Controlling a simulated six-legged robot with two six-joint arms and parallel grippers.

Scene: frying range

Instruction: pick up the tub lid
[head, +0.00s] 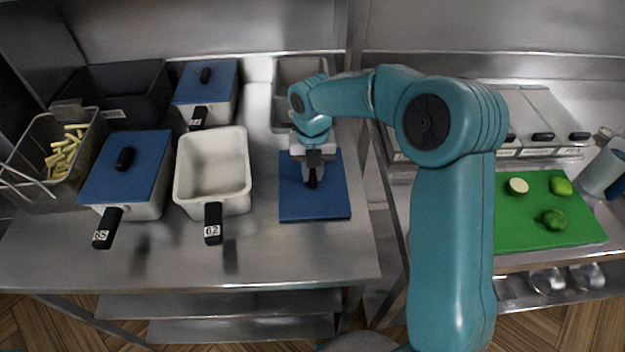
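A blue tub lid (315,207) with a black handle lies flat on the steel counter, to the right of an open cream tub (212,175) marked 62. My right gripper (312,176) points down over the lid, with its fingertips at the handle. The handle is partly hidden by the fingers, and I cannot tell whether they are closed on it. Two more blue lids sit on tubs: one on the front left tub (127,165), one on the back tub (206,80). My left gripper is not in view.
A fry basket (92,150) with fries stands at the far left, before a dark bin (118,90). A steel container (285,95) stands behind the lid. A green board (540,232) with limes lies on the right counter. The counter's front strip is clear.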

